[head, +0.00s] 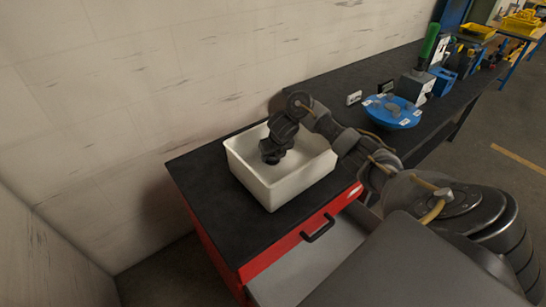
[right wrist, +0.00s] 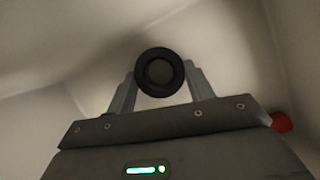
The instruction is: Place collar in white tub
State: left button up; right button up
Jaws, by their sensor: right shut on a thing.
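The white tub (head: 284,191) stands on the black top of a red cabinet, its open side up. My right gripper (head: 272,155) reaches down into the tub from above. In the right wrist view, my right gripper (right wrist: 160,80) is shut on the collar, a dark round ring (right wrist: 160,92), held between the two fingertips. Pale tub walls surround it there. In the head view the collar is too small and dark to make out apart from the gripper. I cannot tell whether it touches the tub floor. My left gripper is not in view.
The red cabinet (head: 283,244) has an open drawer (head: 290,270) in front. A dark bench (head: 335,82) runs to the back right with a blue dish (head: 393,115), a green-handled tool (head: 430,42) and blue bins. A pale wall (head: 150,80) stands behind the tub.

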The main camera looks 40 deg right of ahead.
jog(key=o, duration=1.3)
jog(key=shift+c, duration=0.2)
jog(key=p+v, duration=0.7)
jog(key=v, duration=0.5)
